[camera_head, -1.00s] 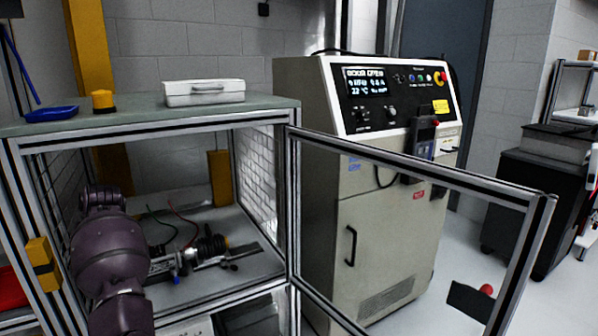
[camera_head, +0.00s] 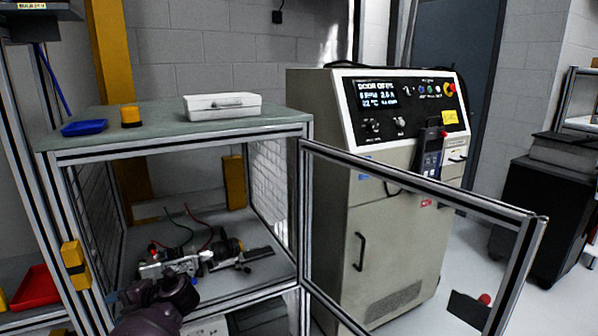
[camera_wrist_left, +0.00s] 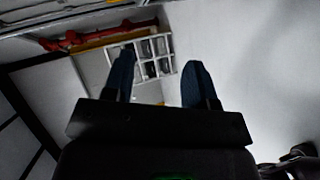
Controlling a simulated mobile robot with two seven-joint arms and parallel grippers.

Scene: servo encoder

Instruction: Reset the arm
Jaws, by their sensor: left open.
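My left arm (camera_head: 150,312), dark purple, comes in at the lower left of the head view, in front of the open frame enclosure. Its gripper is mostly hidden there. In the left wrist view my left gripper (camera_wrist_left: 160,82) shows two dark blue fingers spread apart with nothing held between them. Inside the enclosure a metal test rig (camera_head: 205,262) with a dark cylindrical part lies on the floor, with red and green leads behind it. The arm is in front of the rig's left end; contact cannot be told. My right gripper is not in view.
The enclosure's framed door (camera_head: 420,180) stands open to the right. A beige control cabinet (camera_head: 385,240) stands behind it, its screen apparently reading door open. A white case (camera_head: 222,107) and blue tray (camera_head: 84,128) sit on top. A red bin (camera_head: 36,287) is at left.

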